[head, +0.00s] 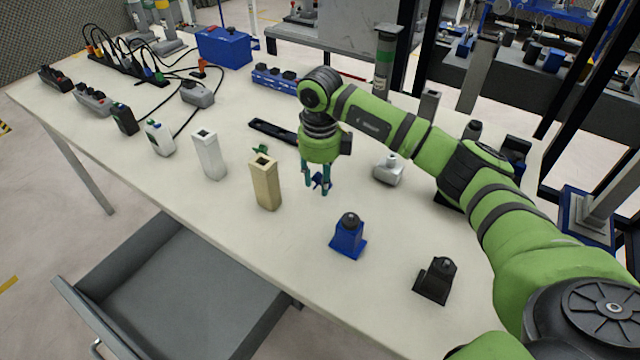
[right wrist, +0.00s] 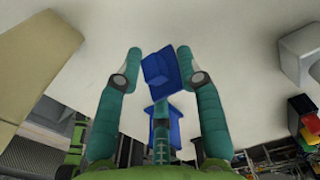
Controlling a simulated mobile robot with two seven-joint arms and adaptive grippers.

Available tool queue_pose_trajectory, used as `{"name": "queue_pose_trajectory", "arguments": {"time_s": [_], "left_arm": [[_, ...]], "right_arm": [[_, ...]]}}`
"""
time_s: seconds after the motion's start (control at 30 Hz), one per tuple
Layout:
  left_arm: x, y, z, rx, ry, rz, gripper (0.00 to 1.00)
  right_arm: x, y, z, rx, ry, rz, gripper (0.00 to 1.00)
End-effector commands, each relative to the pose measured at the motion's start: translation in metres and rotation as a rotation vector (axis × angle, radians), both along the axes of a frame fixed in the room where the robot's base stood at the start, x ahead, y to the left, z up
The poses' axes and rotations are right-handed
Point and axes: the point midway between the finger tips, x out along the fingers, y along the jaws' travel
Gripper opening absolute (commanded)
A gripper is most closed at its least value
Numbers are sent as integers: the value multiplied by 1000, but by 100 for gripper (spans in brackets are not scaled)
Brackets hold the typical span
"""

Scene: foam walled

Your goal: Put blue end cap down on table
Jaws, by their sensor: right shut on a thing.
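The blue end cap (head: 320,182) is a small blue piece between the fingertips of my right gripper (head: 325,188), low over the middle of the table (head: 270,245). In the right wrist view the end cap (right wrist: 160,70) sits tilted between the fingers of the right gripper (right wrist: 157,68), against the right finger. My right gripper is shut on it. I cannot tell whether the cap touches the table top. My left gripper is not in view.
A beige post (head: 265,185) stands left of the gripper, and a white post (head: 208,155) beyond it. A blue block (head: 347,238) and a black block (head: 436,281) stand nearer. A silver part (head: 388,170) lies to the right. The table's front left is clear.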

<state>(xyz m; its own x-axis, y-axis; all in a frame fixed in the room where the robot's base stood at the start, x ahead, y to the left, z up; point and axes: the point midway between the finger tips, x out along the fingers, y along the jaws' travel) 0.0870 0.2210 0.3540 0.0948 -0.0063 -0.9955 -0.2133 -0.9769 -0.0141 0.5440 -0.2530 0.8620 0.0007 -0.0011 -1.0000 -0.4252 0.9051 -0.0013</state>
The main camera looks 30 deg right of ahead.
Motion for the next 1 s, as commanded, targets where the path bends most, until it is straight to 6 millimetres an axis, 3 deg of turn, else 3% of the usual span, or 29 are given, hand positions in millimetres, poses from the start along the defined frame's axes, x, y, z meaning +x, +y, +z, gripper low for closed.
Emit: {"name": "queue_pose_trajectory", "arguments": {"time_s": [0.2,0.53,0.57,0.6,1.0], "left_arm": [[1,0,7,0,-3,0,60],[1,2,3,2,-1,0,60],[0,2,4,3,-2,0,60],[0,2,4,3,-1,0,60],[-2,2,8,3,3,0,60]], "right_arm": [[-1,1,-27,1,2,1,15],[-1,0,-32,0,1,1,15],[-1,0,-31,1,0,1,45],[-1,0,-30,0,1,1,61],[-1,0,-25,0,1,0,61]]}}
